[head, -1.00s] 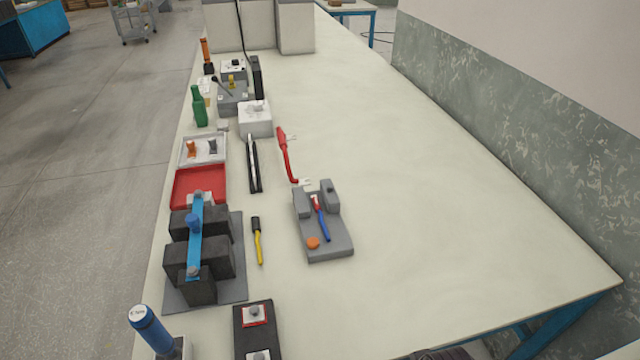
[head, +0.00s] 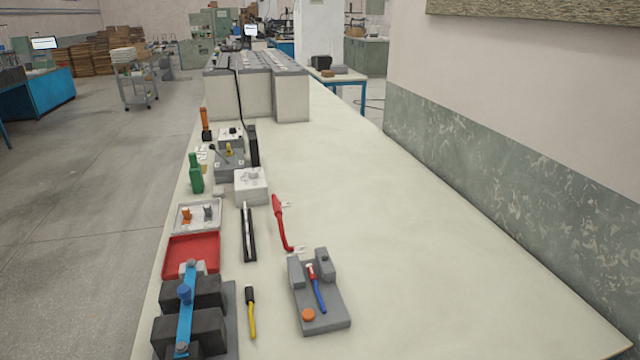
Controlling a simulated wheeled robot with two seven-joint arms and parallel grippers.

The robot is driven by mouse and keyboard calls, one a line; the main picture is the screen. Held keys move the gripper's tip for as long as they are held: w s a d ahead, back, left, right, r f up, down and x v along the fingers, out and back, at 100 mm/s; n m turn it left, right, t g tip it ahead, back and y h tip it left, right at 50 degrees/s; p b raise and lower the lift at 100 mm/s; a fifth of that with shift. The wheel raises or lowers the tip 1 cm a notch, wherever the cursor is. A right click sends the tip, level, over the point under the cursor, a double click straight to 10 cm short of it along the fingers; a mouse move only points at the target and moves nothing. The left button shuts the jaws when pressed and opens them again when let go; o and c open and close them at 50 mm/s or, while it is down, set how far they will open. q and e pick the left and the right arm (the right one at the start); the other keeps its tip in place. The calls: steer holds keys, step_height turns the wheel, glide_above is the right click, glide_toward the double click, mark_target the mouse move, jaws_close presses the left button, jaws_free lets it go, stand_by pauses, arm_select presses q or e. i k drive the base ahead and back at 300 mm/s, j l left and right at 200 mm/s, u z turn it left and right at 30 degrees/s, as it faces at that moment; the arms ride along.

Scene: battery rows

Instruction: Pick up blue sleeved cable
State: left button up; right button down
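A short cable with a blue sleeve (head: 319,292) and a red part at its far end lies on a grey fixture block (head: 330,318), near the lower middle of the head view. The far end of the cable sits between two raised grey posts of the block. An orange round knob (head: 308,314) is on the block, left of the cable's near end. Neither of my grippers is in view.
A red cable (head: 281,222) lies behind the fixture. A black strip (head: 248,232), a yellow-handled tool (head: 251,312), a red tray (head: 191,256) and black blocks under a blue bar (head: 186,318) are to its left. The table's right side is clear.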

mark_target(311, 271)
steer(key=k+l+u, duration=0.15)
steer(key=u, duration=0.3)
steer(key=k+l+u, duration=0.15)
steer(key=u, duration=0.3)
steer(key=k, duration=0.05)
